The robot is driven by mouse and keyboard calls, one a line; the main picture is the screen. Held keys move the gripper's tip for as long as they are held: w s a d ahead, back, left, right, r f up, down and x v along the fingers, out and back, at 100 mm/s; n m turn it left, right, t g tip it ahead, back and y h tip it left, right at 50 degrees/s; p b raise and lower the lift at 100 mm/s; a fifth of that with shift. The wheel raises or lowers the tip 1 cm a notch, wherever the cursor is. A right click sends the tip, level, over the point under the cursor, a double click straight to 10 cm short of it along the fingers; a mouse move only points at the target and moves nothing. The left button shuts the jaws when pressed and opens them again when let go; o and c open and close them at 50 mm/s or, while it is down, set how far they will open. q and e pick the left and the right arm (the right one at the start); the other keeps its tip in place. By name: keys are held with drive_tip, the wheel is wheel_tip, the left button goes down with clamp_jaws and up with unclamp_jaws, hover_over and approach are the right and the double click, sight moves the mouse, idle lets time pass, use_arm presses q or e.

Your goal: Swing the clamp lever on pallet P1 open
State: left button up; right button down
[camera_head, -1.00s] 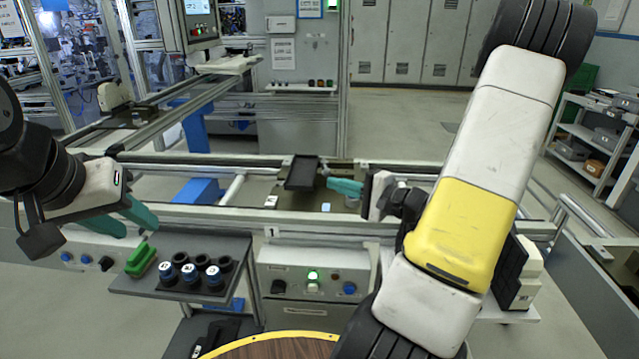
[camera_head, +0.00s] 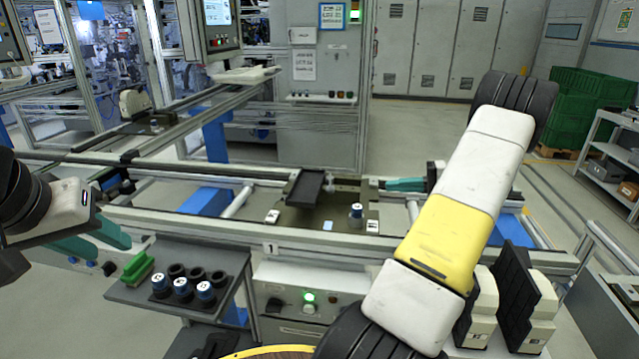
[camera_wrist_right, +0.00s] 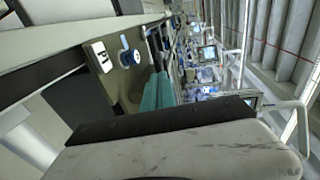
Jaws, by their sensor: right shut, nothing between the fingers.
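Pallet P1 (camera_head: 290,219) appears to be the dark plate on the conveyor, with white labels on it. A dark, flat clamp part (camera_head: 306,188) stands at its back, and a small grey piece (camera_head: 343,187) extends right from it. I cannot tell which part is the lever or its exact angle. A blue-and-white capped cylinder (camera_head: 356,212) stands on the plate's right part. My right gripper (camera_head: 388,185) is shut and empty, right of the clamp and apart from it. The right wrist view shows its teal fingers (camera_wrist_right: 157,92) together. My left gripper (camera_head: 92,240) is open and empty at the left.
A tray (camera_head: 222,256) in front of the conveyor holds a green block (camera_head: 138,267) and several blue-capped cylinders (camera_head: 182,288). A control box (camera_head: 320,289) with a lit green button sits below the front rail. My right arm covers the conveyor's right side.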

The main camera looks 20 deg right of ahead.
approach(330, 181)
drive_tip(key=a, duration=0.2)
drive_tip(key=s+a, duration=0.1)
drive_tip(key=a, duration=0.1)
drive_tip(key=s+a+f, duration=0.1)
drive_tip(key=a, duration=0.1)
drive_tip(key=shift+a+f, duration=0.1)
drive_tip(key=shift+a, duration=0.15)
drive_tip(key=shift+w+a, duration=0.1)
